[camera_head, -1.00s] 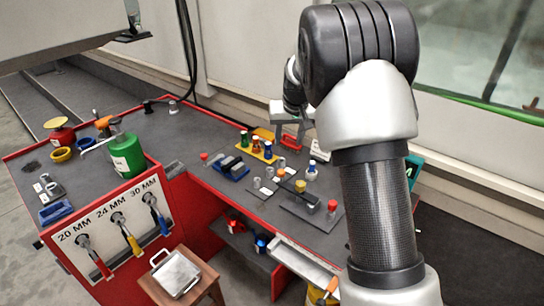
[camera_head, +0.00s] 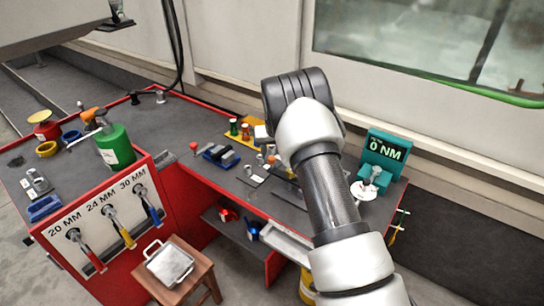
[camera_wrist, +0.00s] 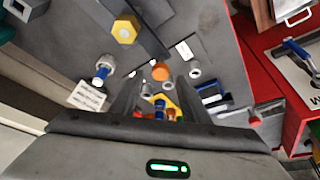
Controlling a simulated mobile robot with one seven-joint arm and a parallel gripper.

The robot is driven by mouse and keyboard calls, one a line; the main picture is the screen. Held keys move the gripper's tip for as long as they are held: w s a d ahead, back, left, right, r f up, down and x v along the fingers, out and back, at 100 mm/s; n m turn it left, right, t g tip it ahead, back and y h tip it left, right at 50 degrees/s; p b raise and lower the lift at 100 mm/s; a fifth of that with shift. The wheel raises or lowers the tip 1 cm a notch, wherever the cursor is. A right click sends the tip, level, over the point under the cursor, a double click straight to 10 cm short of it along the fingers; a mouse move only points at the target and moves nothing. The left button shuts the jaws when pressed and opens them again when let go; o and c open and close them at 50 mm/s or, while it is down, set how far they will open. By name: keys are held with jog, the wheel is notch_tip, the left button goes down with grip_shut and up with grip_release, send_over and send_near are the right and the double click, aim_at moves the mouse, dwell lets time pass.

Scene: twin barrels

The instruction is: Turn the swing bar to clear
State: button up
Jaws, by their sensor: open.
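In the wrist view a dark flat bar (camera_wrist: 152,42) lies beside a yellow hexagonal head (camera_wrist: 125,29) at the upper left; it looks like the swing bar, but I cannot be sure. My gripper (camera_wrist: 158,82) is open, its two dark fingers apart with nothing held between them. Beyond the fingers are an orange round cap (camera_wrist: 161,71) and small grey rings. I cannot tell how high the fingers are above the bench. In the head view my arm hides the gripper and most of the bar's plate.
A teal display (camera_head: 384,156) reading 0 NM stands at the bench's right end. A green canister (camera_head: 116,146) and labelled wrenches (camera_head: 120,232) are on the left. A blue-and-dark block (camera_head: 220,155) sits mid-bench. A stool with a metal tray (camera_head: 170,264) stands in front.

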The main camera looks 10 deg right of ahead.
aim_at(272, 158)
jog(key=shift+x, duration=1.5)
jog(key=shift+c, duration=0.3)
grip_shut()
